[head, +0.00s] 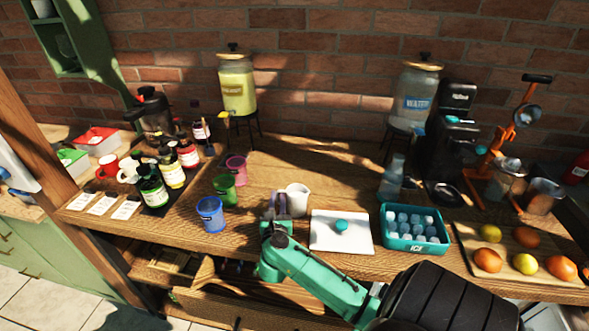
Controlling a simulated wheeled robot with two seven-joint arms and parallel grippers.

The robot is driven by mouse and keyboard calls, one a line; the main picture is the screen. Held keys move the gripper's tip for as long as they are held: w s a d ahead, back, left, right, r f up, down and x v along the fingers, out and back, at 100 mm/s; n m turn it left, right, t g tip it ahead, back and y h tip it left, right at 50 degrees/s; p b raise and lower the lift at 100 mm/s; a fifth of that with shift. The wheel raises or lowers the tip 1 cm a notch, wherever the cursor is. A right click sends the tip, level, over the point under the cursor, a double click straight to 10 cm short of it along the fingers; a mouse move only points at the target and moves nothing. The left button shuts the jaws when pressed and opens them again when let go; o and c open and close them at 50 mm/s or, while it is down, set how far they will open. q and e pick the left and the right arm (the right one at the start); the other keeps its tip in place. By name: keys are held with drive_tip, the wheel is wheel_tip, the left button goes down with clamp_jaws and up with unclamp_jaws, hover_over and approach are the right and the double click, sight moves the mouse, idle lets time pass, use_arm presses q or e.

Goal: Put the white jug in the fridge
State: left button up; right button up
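A white jug (298,198) stands upright on the wooden table near its front edge, left of a white square lid with a teal knob. My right gripper (279,205) is at the jug's left side, at the end of the green arm coming from the lower right. Its fingers are small and partly blurred against the jug, so I cannot tell whether they are open, shut or touching it. My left gripper is not in view. I cannot make out a fridge for certain.
Blue (211,215), green (225,190) and pink (236,169) cups stand left of the jug. The white lid (325,240), a teal ice box (413,247) and a fruit board (466,240) lie to the right. Bare table lies behind the jug.

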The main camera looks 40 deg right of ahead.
drive_tip(key=shift+w+d, duration=0.35)
drive_tip(key=shift+d, duration=0.05)
drive_tip(key=shift+w+f, duration=0.1)
clamp_jaws()
idle(1.0)
